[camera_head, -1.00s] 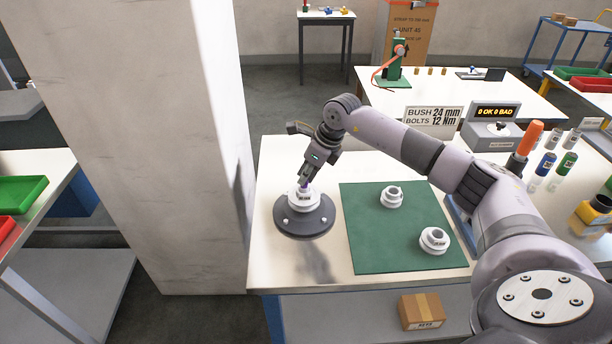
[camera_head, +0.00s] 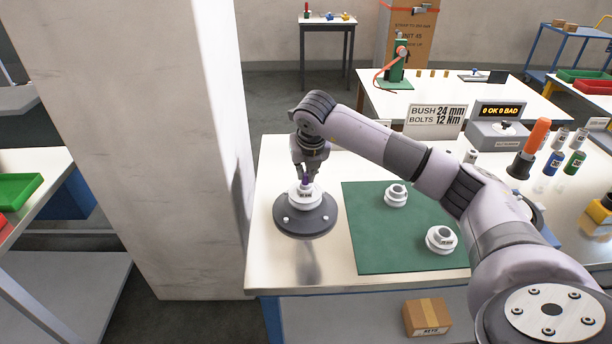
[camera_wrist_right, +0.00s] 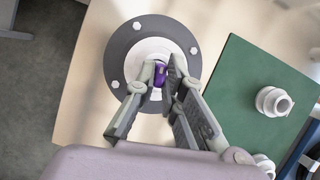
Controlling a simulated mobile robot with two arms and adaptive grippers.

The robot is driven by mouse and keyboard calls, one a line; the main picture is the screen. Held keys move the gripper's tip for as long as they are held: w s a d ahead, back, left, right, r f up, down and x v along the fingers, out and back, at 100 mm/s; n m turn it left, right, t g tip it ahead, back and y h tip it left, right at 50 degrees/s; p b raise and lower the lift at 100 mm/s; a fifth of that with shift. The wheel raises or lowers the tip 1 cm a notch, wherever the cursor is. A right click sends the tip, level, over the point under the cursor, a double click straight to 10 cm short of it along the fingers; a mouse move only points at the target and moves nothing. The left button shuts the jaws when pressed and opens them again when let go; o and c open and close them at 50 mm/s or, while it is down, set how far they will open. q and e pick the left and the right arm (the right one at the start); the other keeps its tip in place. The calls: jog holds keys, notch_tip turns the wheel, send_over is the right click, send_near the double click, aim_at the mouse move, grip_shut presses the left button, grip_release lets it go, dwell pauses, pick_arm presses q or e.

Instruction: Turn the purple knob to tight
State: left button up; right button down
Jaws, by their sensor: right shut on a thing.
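The purple knob (camera_head: 306,182) stands on top of a white ring part (camera_head: 305,199), which sits on a round dark grey base (camera_head: 305,222) near the table's left side. My right gripper (camera_head: 306,177) comes down from above and is shut on the purple knob. In the right wrist view the knob (camera_wrist_right: 158,78) shows between the fingertips (camera_wrist_right: 161,72), over the white part and the grey base (camera_wrist_right: 117,60) with its small white bolts. The fingers hide part of the knob. I cannot read any tight mark. My left gripper is not in view.
A green mat (camera_head: 375,255) lies right of the base, with two white bushes (camera_head: 396,195) (camera_head: 440,239) on it. A sign (camera_head: 436,118) and a counter box (camera_head: 494,130) stand behind. A white pillar (camera_head: 185,150) rises close on the left.

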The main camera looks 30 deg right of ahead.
jog(key=shift+w+r+m+h+b, duration=0.1)
jog(key=shift+m+h+b, duration=0.25)
jog(key=shift+m, duration=0.75)
jog(key=c, duration=1.7)
grip_release()
jog(key=v, duration=1.2)
jog(key=shift+w, duration=0.15)
